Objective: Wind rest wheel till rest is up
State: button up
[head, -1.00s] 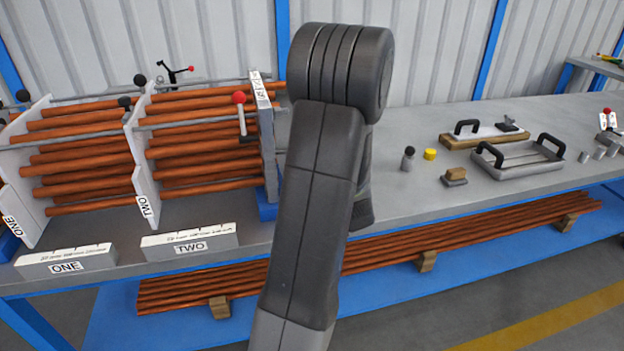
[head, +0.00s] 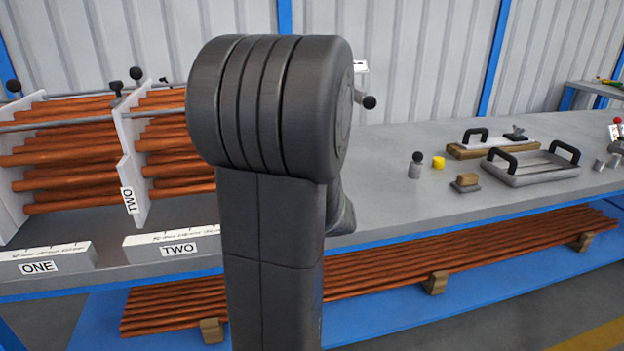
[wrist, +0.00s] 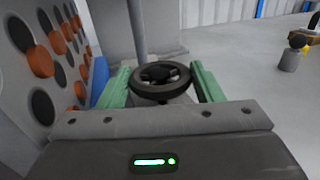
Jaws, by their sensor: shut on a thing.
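A dark spoked handwheel (wrist: 163,74) sits in the middle of the wrist view, on a grey base. My gripper (wrist: 163,82) is shut on it, with one green finger at the wheel's left side and one at its right. A grey upright post (wrist: 137,28) stands just behind the wheel; I cannot tell whether it is the rest or how high the rest stands. In the head view my arm hides the wheel and my gripper.
A plate with holes and copper rod ends (wrist: 40,62) stands close left of my gripper. In the head view, racked copper tubes (head: 65,150) lie left, and a tray with black handles (head: 535,168) and a yellow cap (head: 438,162) right. Bench between is mostly clear.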

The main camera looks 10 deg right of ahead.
jog(key=shift+r, duration=0.1)
dwell(0.3)
jog(key=o, duration=1)
jog(key=shift+c, duration=0.2)
jog(key=p+v, duration=0.1)
jog(key=v, duration=1.2)
jog(key=shift+s+a+p, duration=0.15)
jog(key=shift+s+p, duration=0.15)
jog(key=shift+s, duration=0.1)
